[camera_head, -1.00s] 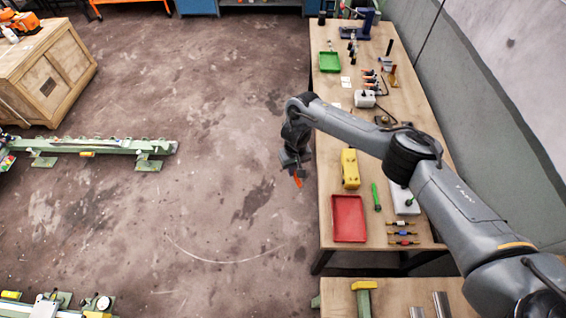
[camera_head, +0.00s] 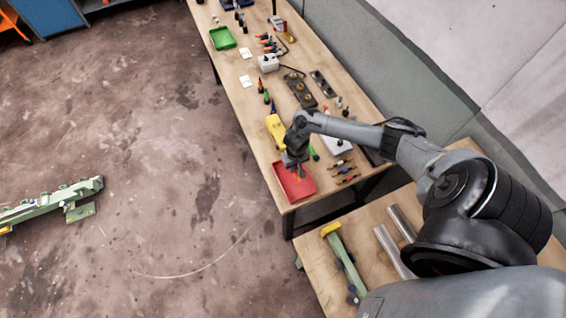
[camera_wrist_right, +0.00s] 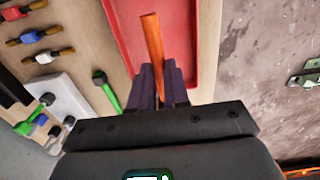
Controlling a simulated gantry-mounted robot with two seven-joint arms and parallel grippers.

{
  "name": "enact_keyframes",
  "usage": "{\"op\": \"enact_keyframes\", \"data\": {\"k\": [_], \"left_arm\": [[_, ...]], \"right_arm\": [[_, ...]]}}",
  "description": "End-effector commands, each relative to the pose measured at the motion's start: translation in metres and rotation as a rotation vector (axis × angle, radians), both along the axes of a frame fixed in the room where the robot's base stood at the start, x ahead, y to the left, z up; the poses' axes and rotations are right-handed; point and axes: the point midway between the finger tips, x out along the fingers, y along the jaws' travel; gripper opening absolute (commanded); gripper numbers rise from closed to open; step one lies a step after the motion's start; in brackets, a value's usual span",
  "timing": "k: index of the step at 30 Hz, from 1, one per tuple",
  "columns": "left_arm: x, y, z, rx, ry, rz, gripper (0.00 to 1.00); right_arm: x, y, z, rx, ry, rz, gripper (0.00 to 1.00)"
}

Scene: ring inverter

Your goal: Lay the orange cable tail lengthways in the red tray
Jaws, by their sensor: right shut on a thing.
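The red tray (camera_head: 293,184) lies at the near end of the wooden workbench. In the right wrist view the red tray (camera_wrist_right: 206,60) spreads out beyond the fingers. My right gripper (camera_head: 294,164) is over the tray's far part. It is shut on the orange cable tail (camera_head: 301,176). In the right wrist view the orange cable tail (camera_wrist_right: 153,50) sticks out straight from between the dark fingers of the right gripper (camera_wrist_right: 161,85), roughly along the tray's length. I cannot tell whether it touches the tray floor. My left gripper is not in view.
A yellow tool (camera_head: 276,128) and a green-handled tool (camera_head: 313,153) lie close to the tray. Small coloured connectors (camera_head: 346,170) lie to its right. A green tray (camera_head: 222,38) stands at the far end. Open floor lies left of the bench.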

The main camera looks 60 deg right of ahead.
Motion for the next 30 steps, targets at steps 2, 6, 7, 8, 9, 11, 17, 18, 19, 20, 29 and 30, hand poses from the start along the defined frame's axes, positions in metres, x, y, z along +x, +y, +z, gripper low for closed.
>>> {"op": "enact_keyframes", "data": {"k": [2,6,7,8,9,11,17,18,19,20,29,30], "left_arm": [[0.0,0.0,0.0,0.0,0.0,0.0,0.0],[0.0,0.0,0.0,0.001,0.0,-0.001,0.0],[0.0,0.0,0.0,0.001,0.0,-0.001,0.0],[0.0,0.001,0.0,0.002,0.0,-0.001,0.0],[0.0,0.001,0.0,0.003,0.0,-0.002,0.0],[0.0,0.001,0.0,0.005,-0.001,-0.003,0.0],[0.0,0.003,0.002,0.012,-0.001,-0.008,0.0],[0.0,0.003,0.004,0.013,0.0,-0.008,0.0],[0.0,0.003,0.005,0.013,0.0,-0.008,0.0],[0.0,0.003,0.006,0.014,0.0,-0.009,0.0],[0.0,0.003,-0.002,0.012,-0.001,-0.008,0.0],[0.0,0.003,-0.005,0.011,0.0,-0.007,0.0]], "right_arm": [[-0.004,-0.001,-0.001,0.001,0.001,-0.001,0.0],[-0.005,-0.002,-0.002,0.001,-0.001,-0.002,0.0],[-0.005,-0.002,-0.002,0.001,-0.001,-0.002,0.0],[-0.005,-0.002,-0.002,0.001,-0.001,-0.002,0.0],[-0.005,-0.002,-0.002,0.001,-0.001,-0.002,0.0],[-0.005,-0.002,-0.002,0.001,-0.001,-0.002,0.0],[-0.005,-0.001,-0.001,0.001,0.001,-0.002,0.0],[-0.005,-0.001,0.0,0.0,0.0,-0.002,0.0],[-0.005,-0.001,0.0,0.0,0.0,-0.002,0.0],[-0.005,-0.001,0.001,-0.001,0.001,-0.002,0.0],[-0.006,-0.001,-0.02,-0.003,0.002,-0.004,0.0],[-0.006,0.0,-0.024,-0.003,0.002,-0.004,0.0]]}}
